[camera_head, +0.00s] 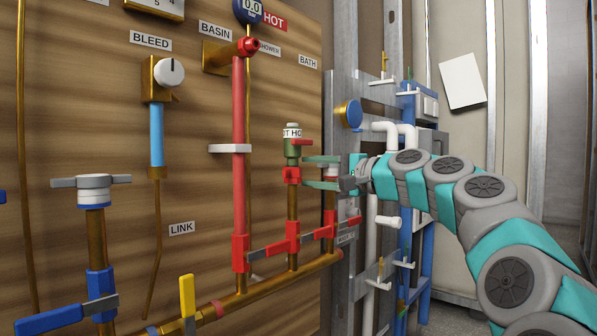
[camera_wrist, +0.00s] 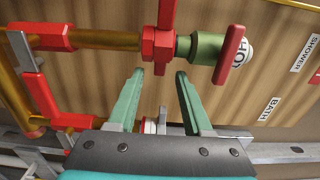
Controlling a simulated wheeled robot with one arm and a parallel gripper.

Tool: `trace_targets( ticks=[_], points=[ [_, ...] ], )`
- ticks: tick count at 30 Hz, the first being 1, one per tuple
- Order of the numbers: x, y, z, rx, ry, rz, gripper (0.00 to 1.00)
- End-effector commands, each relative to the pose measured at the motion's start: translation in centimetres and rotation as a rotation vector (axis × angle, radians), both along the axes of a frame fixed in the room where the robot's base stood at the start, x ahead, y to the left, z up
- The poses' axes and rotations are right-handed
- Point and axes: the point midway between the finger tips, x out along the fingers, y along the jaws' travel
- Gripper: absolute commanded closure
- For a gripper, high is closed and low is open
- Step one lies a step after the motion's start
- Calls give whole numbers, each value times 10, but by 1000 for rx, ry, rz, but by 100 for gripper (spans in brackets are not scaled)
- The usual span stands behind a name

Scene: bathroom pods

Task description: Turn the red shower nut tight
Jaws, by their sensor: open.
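The red nut (camera_head: 291,175) sits on an upright brass pipe just below a green fitting. In the wrist view the nut (camera_wrist: 157,44) lies just beyond my fingertips, near the middle between them. A red bar (camera_wrist: 168,12) sticks out from it across the pipe. My gripper (camera_head: 306,171) comes from the right with its two green fingers spread. It is open and empty in the wrist view too (camera_wrist: 160,73). The fingertips appear short of the nut's sides, with a gap on both sides. Whether the nut is tight cannot be seen.
The green fitting (camera_wrist: 206,48) has a white HOT cap. Red levers (camera_head: 268,250) and a thick red pipe (camera_head: 239,130) stand near the nut. Another brass pipe (camera_head: 330,215) stands close under my gripper. A metal stud frame (camera_head: 342,100) borders the wooden panel.

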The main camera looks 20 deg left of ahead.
Motion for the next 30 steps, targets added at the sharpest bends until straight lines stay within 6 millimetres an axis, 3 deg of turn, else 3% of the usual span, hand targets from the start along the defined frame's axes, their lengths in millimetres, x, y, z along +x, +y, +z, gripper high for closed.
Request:
trace_targets(
  ticks=[9, 20, 30],
  points=[
    [14, 34, -1, -2, 0, 0, 50],
    [15, 39, -1, -1, 0, 1, 50],
    [15, 39, -1, -1, 0, 1, 87]
  ],
)
